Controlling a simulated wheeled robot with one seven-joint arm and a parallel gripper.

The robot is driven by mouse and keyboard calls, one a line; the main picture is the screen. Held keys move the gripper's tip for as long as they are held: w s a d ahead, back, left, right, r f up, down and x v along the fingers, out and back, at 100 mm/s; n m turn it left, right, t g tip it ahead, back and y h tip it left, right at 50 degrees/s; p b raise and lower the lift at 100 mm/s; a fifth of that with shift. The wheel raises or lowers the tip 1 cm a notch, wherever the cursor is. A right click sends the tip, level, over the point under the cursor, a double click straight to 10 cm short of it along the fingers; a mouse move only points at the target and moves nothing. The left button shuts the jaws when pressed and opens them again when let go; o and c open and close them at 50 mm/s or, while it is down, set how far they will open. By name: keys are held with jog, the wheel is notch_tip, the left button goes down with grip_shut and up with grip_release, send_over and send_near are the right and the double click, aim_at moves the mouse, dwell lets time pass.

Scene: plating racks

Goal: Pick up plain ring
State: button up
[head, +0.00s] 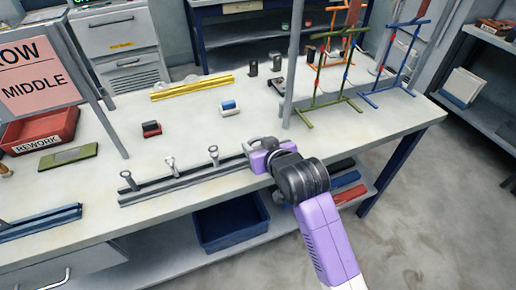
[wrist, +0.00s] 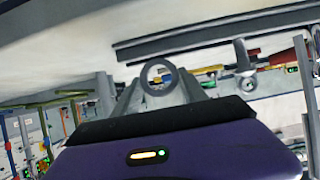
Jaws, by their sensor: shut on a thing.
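My purple gripper (head: 262,146) is low at the right end of a grey rail (head: 185,184) along the table's front edge. In the wrist view the gripper (wrist: 162,88) is shut on a small grey ring (wrist: 146,77), whose round opening faces the camera between the grey fingertips. In the head view the ring is mostly hidden by the gripper, and I cannot tell whether it touches the rail. Several small grey pieces stand along the rail to the left, the closest one (head: 213,153) upright; one also shows in the wrist view (wrist: 242,55).
Green (head: 318,92) and blue (head: 388,92) rack frames stand at the table's right. A grey post (head: 293,60) rises behind my gripper. Red-black (head: 151,129) and blue-white (head: 230,108) blocks and a yellow rail (head: 192,87) lie behind. The middle of the table is mostly clear.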

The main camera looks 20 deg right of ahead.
notch_tip(320, 180, up, 18)
dwell(0.3)
jog(key=shift+r, duration=0.1)
